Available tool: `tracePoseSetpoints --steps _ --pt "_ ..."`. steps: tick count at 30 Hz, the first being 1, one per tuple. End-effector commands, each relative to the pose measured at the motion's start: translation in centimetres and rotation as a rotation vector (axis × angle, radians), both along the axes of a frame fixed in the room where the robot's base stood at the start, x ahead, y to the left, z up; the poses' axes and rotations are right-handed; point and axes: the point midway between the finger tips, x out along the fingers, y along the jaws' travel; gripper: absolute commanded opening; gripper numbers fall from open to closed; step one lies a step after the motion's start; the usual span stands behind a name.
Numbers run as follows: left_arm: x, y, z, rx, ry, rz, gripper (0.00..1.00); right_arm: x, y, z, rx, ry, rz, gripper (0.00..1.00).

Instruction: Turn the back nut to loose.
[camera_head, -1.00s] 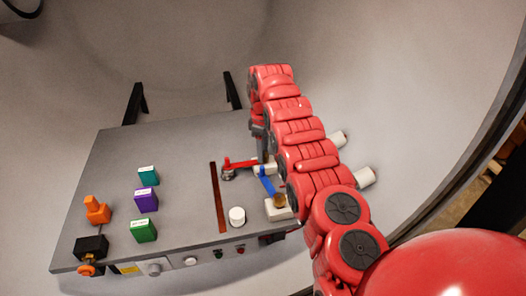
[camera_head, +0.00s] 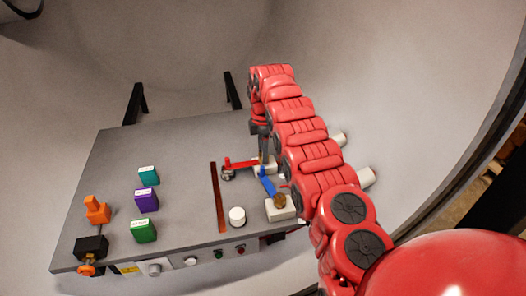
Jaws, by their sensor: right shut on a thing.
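My right arm reaches in from the lower right over the grey table (camera_head: 185,165). My right gripper (camera_head: 264,154) points down at the back white block (camera_head: 264,168) and is shut on the back nut, which is mostly hidden by the fingers. A brass front nut (camera_head: 279,200) sits on the front white block (camera_head: 280,211). A blue lever (camera_head: 267,183) lies between the two blocks. A red lever (camera_head: 240,163) with a dark round end lies just left of the back block. My left gripper is out of view.
Teal (camera_head: 148,176), purple (camera_head: 146,200) and green (camera_head: 144,231) boxes stand on the left side, near an orange part (camera_head: 97,211). A white cylinder (camera_head: 237,217) stands beside a dark red slot (camera_head: 217,195). The curved chamber wall (camera_head: 340,60) surrounds the table.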

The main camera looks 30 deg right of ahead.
Motion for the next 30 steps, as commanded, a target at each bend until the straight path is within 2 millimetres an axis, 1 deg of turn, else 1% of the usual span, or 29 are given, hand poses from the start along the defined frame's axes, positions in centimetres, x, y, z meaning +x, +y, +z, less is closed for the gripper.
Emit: tracePoseSetpoints --steps 13,14,18,19,27,30 --pt "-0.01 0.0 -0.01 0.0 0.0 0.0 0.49 -0.03 0.07 -0.07 0.001 0.002 0.012 0.0" --pt "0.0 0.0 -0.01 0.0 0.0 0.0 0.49 -0.03 0.07 -0.07 0.001 0.002 0.012 0.44" --pt "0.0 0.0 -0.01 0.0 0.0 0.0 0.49 -0.02 0.06 -0.04 0.001 0.001 0.011 0.69" --pt "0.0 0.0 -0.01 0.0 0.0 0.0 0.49 -0.02 0.05 -0.04 0.001 0.001 0.011 0.7" --pt "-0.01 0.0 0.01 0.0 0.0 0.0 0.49 0.0 0.03 0.05 0.0 0.0 0.01 0.7" --pt "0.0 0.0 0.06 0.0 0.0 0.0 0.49 0.05 0.03 0.6 -0.001 -0.001 0.01 0.7"
